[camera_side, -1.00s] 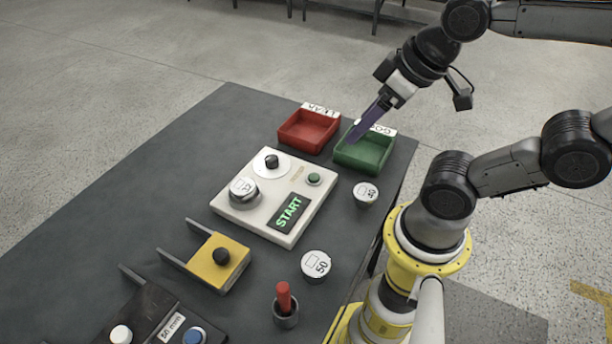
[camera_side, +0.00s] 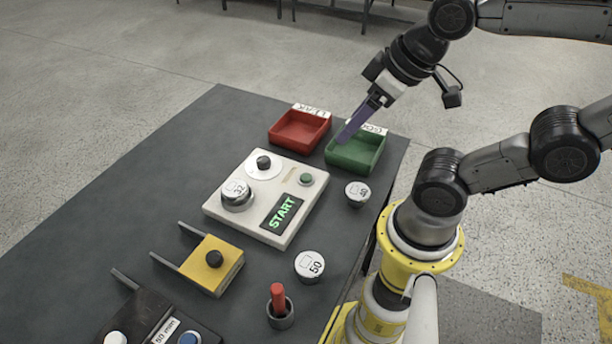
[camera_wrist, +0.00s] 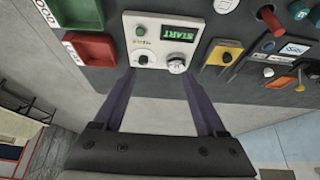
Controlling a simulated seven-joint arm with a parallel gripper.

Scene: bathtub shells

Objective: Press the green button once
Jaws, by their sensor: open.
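The green button (camera_side: 306,179) is a small round cap on the right part of a white panel (camera_side: 213,206) that lies on the dark table. It also shows in the wrist view (camera_wrist: 140,31), at the panel's upper left. The panel's display (camera_side: 282,212) reads START in green. My gripper (camera_side: 345,139) is in the air near the green tray in the side view, up and to the right of the button and apart from it. In the wrist view my gripper (camera_wrist: 158,78) has its two purple fingers spread wide with nothing between them.
A silver cylinder marked 32 (camera_side: 236,193) and a black knob (camera_side: 264,162) are on the panel. A red tray (camera_side: 299,128) and a green tray (camera_side: 355,153) stand behind it. Silver cylinders marked 40 (camera_side: 357,192) and 50 (camera_side: 309,265) and a yellow block (camera_side: 222,274) are nearby.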

